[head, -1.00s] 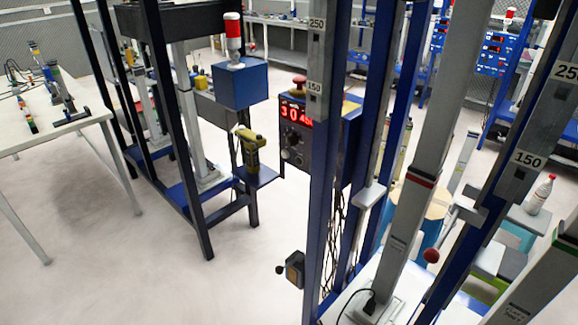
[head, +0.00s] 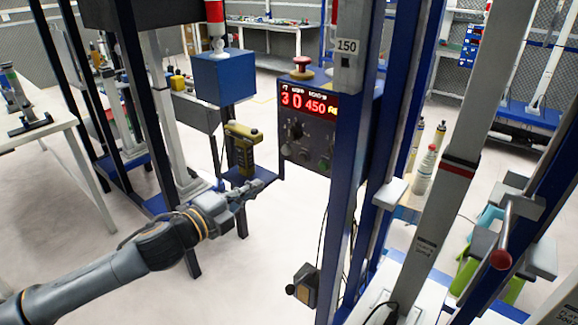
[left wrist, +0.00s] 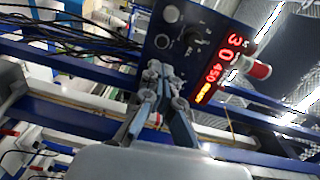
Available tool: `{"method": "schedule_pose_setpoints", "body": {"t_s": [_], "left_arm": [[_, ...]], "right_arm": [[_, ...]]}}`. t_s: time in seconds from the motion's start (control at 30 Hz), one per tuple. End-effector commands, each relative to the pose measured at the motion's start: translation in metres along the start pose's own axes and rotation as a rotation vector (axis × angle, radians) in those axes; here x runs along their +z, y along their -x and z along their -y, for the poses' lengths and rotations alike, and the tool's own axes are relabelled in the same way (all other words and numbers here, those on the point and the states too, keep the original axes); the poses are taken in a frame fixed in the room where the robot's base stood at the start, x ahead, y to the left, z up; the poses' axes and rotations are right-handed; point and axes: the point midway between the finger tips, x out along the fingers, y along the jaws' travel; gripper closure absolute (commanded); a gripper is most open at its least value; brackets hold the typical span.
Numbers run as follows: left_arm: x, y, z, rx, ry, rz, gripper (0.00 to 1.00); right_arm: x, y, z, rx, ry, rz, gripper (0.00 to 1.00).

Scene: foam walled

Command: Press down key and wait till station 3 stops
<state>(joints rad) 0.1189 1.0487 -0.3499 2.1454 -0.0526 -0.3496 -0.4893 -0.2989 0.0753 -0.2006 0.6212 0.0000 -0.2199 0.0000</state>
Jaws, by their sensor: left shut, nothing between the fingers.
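A blue control box (head: 308,160) is fixed beside the upright post in the middle of the head view. Its red display (head: 309,104) shows a 3, a 0 and 450. Dark knobs and small buttons sit below, too small to read. My left gripper (head: 256,187) is shut and empty, left of and below the panel, apart from it. In the left wrist view the gripper (left wrist: 160,70) points toward the panel (left wrist: 185,45), which shows a knob (left wrist: 171,14) and the tilted red display (left wrist: 220,68). My right gripper is out of view.
A blue box (head: 225,78) with a lamp stands behind. Blue posts (head: 345,190) crowd the right; floor at lower left is clear.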

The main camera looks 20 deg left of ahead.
Motion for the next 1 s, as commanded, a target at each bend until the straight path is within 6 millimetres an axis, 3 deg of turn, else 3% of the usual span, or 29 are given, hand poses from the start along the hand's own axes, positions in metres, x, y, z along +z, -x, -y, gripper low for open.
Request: {"method": "schedule_pose_setpoints", "body": {"t_s": [0.37, 0.57, 0.77, 1.0], "left_arm": [[-0.005, 0.002, 0.005, -0.008, -0.015, -0.012, 1.00], [-0.004, -0.008, 0.007, -0.010, -0.013, -0.009, 1.00], [-0.005, -0.037, 0.009, -0.012, -0.011, -0.009, 1.00], [-0.006, -0.087, 0.009, -0.012, -0.012, -0.011, 1.00]], "right_arm": [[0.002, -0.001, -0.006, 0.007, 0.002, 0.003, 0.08], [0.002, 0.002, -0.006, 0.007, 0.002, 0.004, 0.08], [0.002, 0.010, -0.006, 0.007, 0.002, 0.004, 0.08], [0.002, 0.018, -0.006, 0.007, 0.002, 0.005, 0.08]]}}
